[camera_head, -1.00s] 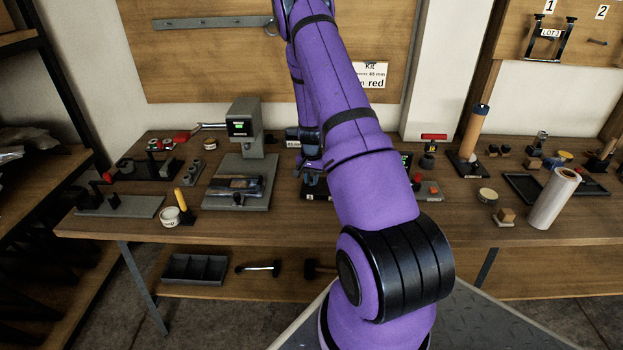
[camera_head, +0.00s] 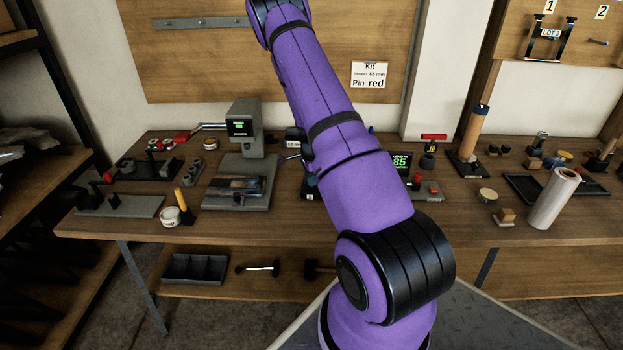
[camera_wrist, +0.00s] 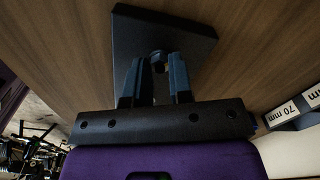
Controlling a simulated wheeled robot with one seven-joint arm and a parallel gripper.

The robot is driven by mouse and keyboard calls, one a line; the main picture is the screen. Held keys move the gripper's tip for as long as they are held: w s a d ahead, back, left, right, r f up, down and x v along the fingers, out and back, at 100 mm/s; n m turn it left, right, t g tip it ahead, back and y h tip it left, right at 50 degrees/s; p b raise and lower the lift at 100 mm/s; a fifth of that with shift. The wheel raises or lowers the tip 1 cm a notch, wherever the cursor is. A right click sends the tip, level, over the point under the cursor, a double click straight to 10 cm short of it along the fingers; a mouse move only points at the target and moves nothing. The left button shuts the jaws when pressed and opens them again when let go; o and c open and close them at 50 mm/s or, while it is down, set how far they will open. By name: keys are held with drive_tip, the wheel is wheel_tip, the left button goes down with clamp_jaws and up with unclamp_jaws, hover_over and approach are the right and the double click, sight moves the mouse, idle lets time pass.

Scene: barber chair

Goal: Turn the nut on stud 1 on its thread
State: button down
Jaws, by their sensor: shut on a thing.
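In the wrist view my gripper (camera_wrist: 157,58) has its two blue-grey fingers closed in around a small dark nut (camera_wrist: 158,54). The nut sits at the middle of a dark square base plate (camera_wrist: 190,32) on the wooden surface. The stud under the nut is mostly hidden, and the thread cannot be made out. The fingers cover the sides of the nut. In the head view my purple arm hides the gripper and most of the work spot.
A grey press (camera_head: 242,130) stands left of my arm on the bench. A green-lit display (camera_head: 402,162) stands to the right. In the wrist view a "70 mm" label (camera_wrist: 312,95) shows at right.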

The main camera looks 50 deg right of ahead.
drive_tip(key=m, duration=1.3)
drive_tip(key=shift+m, duration=0.3)
drive_tip(key=m, duration=1.4)
idle(0.3)
drive_tip(key=c, duration=1)
unclamp_jaws()
wheel_tip(320, 180, up, 11)
drive_tip(key=shift+f, duration=0.1)
